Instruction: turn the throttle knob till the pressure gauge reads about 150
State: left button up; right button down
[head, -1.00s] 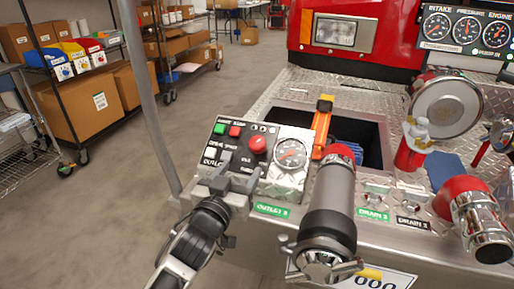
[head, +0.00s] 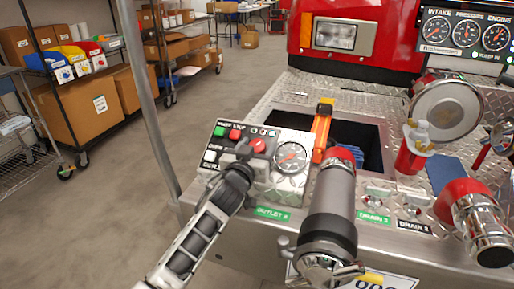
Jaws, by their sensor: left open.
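The red throttle knob (head: 259,145) sits on the black control panel (head: 215,166) on the bumper. My left gripper (head: 246,149) is open at the knob's left side, close to it; I cannot tell whether it touches. My gripper and wrist hide the lower middle of the panel. The gauge labelled PRESSURE (head: 467,33) is the middle one of three dials at the top right; its needle is too small to read. A round gauge (head: 291,157) is also set in the panel, right of the knob. My right gripper is not in view.
A large hose nozzle (head: 331,210) stands just right of the panel. A grey post (head: 146,95) rises at its left. Green and red buttons (head: 235,134) are above the knob. An open bin with an orange-handled tool (head: 321,128) lies behind.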

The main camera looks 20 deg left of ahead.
pick_arm(q)
jog(key=c, duration=1)
jog(key=shift+r+m+h+p, duration=0.2)
jog(key=shift+m+h+p, duration=0.1)
jog(key=shift+p, duration=0.4)
jog(key=shift+a+r+m+h+p, duration=0.1)
jog(key=shift+m+h+p, duration=0.35)
jog(key=shift+p, duration=0.25)
jog(key=shift+m+h+p, duration=0.35)
jog(key=shift+f+h, duration=0.3)
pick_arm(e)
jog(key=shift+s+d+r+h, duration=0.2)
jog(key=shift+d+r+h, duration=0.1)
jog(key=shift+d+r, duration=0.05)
pick_arm(q)
jog(key=o, duration=1)
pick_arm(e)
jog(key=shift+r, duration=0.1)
